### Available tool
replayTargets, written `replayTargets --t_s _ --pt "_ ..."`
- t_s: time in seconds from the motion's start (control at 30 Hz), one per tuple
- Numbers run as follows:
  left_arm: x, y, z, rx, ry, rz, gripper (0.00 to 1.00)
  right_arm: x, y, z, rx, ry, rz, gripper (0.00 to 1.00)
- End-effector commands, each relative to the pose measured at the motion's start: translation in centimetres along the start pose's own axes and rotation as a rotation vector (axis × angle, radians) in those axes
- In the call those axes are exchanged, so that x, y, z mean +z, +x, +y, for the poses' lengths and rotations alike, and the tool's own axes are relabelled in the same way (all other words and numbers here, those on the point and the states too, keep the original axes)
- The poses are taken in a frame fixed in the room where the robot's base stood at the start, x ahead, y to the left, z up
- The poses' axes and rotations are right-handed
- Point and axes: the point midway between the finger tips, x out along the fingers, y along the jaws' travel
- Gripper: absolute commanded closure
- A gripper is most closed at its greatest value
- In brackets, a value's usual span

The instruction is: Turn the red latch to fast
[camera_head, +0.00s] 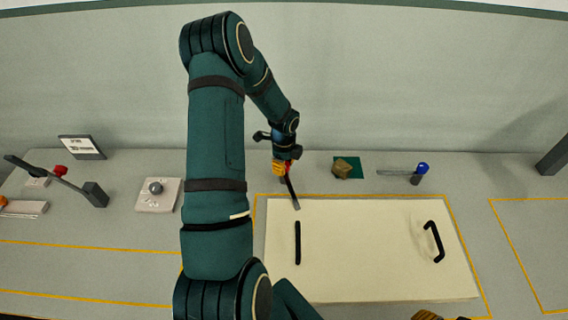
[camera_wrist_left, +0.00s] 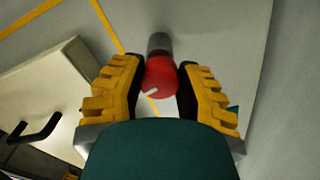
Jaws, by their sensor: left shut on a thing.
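The red latch (camera_head: 290,163) stands at the back edge of the cream panel (camera_head: 370,285). In the head view its knob is mostly hidden by my left gripper (camera_head: 283,168). A dark bar (camera_head: 293,192) extends from there toward the front, its tip over the panel's back edge. In the left wrist view the round red knob (camera_wrist_left: 161,77) with a white mark sits between the yellow fingers of my left gripper (camera_wrist_left: 161,85), which is shut on it. A grey post (camera_wrist_left: 159,43) shows beyond the knob. Yellow parts of my right gripper (camera_head: 427,315) show at the bottom edge, mostly cut off.
A blue-knobbed latch (camera_head: 422,168) stands right, its bar pointing left, clear of the panel. A brownish block (camera_head: 343,169) lies on a green patch between the latches. The panel has two black handles (camera_head: 298,243), (camera_head: 434,241). A grey knob on a plate (camera_head: 157,194) stands left.

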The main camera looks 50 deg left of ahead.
Motion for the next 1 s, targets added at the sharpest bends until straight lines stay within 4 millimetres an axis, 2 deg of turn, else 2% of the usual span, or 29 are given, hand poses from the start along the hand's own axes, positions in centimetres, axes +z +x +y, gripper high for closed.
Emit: replayTargets --t_s 0.4,1.0 --pt "0.1 0.1 0.1 0.006 0.233 0.0 1.0 -0.1 -1.1 -0.4 -0.002 0.0 0.0 0.66" --pt "0.1 0.2 0.1 0.006 0.283 0.0 1.0 -0.1 -1.3 -0.4 -0.003 0.0 0.0 0.66"
